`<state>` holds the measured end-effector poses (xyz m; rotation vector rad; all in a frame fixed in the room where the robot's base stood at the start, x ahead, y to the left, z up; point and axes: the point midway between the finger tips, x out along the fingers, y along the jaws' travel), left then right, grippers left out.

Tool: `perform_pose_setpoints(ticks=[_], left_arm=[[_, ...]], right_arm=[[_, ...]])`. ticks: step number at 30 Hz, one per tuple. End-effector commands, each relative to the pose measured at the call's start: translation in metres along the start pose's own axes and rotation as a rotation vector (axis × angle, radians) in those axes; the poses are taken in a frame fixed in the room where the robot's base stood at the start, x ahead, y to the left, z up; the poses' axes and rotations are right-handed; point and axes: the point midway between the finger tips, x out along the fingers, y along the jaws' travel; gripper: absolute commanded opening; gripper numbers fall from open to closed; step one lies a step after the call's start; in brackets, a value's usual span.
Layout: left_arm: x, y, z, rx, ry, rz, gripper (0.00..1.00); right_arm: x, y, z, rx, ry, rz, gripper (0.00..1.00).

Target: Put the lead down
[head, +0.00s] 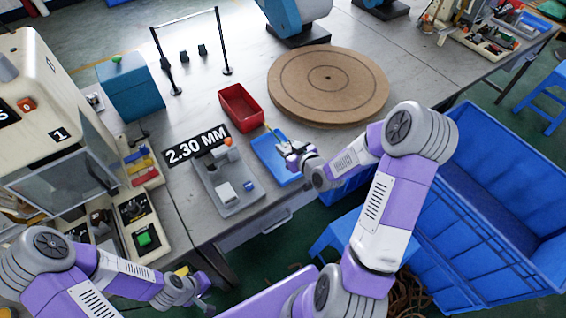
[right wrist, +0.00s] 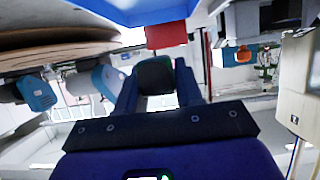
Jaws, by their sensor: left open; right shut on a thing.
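My right gripper (head: 286,149) is over the blue tray (head: 265,145) on the table and is shut on the lead. A thin yellow-green piece of the lead (head: 271,131) shows beyond the fingertips, toward the red bin. In the right wrist view the jaws (right wrist: 157,75) have a dark block between them, with a little green at its edge; the rest of the lead is hidden there. I cannot tell whether the lead touches the tray (right wrist: 130,8). My left gripper (head: 204,283) is open and low, in front of the table's edge, away from the tray.
A red bin (head: 240,108) stands just behind the tray, with a round brown turntable (head: 328,85) behind and to the right. A grey fixture (head: 227,184) is left of the tray. A large blue crate (head: 500,200) stands at the right.

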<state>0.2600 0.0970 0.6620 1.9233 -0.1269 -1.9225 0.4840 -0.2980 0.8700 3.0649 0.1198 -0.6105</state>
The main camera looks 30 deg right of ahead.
Motion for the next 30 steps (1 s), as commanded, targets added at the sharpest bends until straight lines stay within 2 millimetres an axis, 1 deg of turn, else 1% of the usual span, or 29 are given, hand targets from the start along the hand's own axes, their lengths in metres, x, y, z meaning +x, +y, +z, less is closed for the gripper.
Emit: perform_pose_setpoints(ticks=[1, 3, 6, 11, 15, 17, 25, 29, 30], left_arm=[[0.005, -0.002, 0.0, 0.0, 0.0, 0.0, 0.43], [0.008, -0.003, -0.001, 0.0, 0.0, 0.0, 0.43], [0.01, -0.004, -0.001, 0.0, 0.0, 0.0, 0.43], [0.013, -0.005, -0.001, 0.0, 0.0, 0.0, 0.43], [0.019, -0.007, -0.001, 0.0, 0.0, 0.0, 0.43], [0.021, -0.008, -0.001, 0.0, 0.0, 0.0, 0.43], [0.02, -0.007, -0.001, 0.0, 0.0, 0.0, 0.43], [0.024, -0.009, -0.001, 0.0, 0.0, 0.0, 0.43], [0.025, -0.009, -0.001, 0.0, 0.0, 0.0, 0.43]], right_arm=[[0.005, -0.001, 0.013, 0.003, -0.003, -0.002, 0.01], [0.01, -0.001, 0.024, 0.003, -0.002, -0.002, 0.01], [0.014, -0.001, 0.034, 0.0, -0.001, -0.001, 0.01], [0.018, -0.001, 0.044, 0.001, 0.0, 0.0, 0.01], [0.026, -0.001, 0.064, 0.001, -0.002, -0.001, 0.01], [0.029, -0.001, 0.07, 0.002, -0.001, 0.0, 0.01], [0.03, -0.001, 0.07, -0.001, 0.002, 0.0, 0.01], [0.031, -0.001, 0.074, -0.001, 0.002, 0.0, 0.01], [0.031, -0.001, 0.074, -0.001, 0.001, 0.0, 0.37]])
